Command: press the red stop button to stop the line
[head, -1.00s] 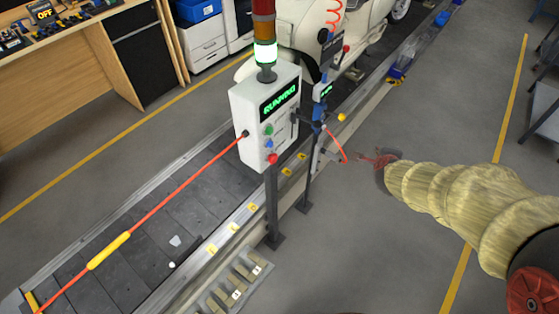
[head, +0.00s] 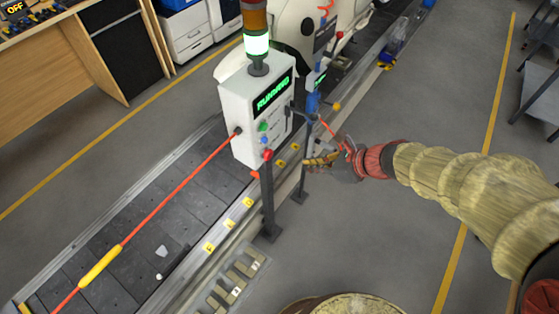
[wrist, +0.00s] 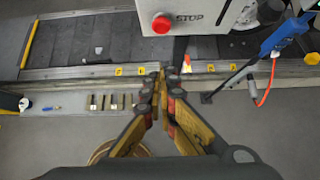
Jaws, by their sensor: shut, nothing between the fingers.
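The red stop button (head: 267,155) sits low on the front of a white control box (head: 241,115) whose display (head: 272,93) reads RUNNING. In the wrist view the round red button (wrist: 161,24) is at the top, beside the word STOP. My gripper (head: 307,162) is to the right of the button in the head view, apart from it. In the wrist view my gripper's fingertips (wrist: 163,72) are together, below the button in the picture, with nothing between them.
Green and blue buttons (head: 264,139) sit above the red one. A red pull cord (head: 180,190) with a yellow grip runs left over the slat conveyor (head: 145,215). Bare floor (head: 400,260) lies on the right.

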